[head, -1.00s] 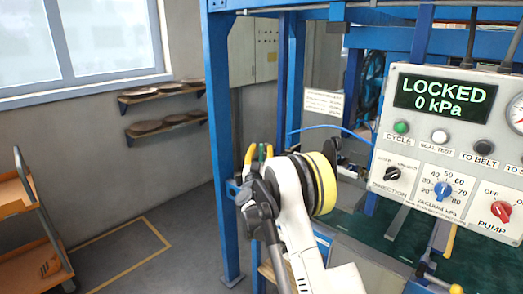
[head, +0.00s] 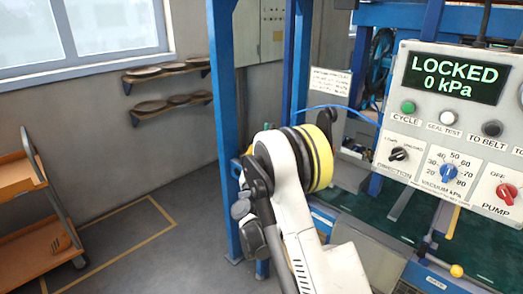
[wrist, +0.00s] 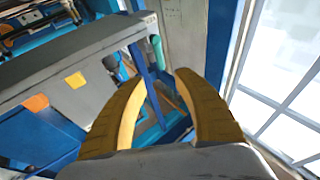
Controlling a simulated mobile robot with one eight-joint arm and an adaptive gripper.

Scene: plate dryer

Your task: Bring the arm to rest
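My gripper (wrist: 160,80) shows in the wrist view with its two brown and yellow fingers apart. Nothing is held between them. Beyond the fingertips are a grey box-like surface (wrist: 75,80) with orange patches and a blue frame (wrist: 155,110), both clear of the fingers. In the head view my white arm with a yellow and black joint (head: 318,160) is folded up in the middle, in front of the blue frame. The fingers are hidden in that view.
The control panel (head: 455,150) on the right reads LOCKED, 0 kPa. A blue post (head: 226,150) stands just left of my arm. An orange trolley (head: 30,240) is at far left. Wall shelves (head: 165,72) hold round plates. The floor between trolley and post is clear.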

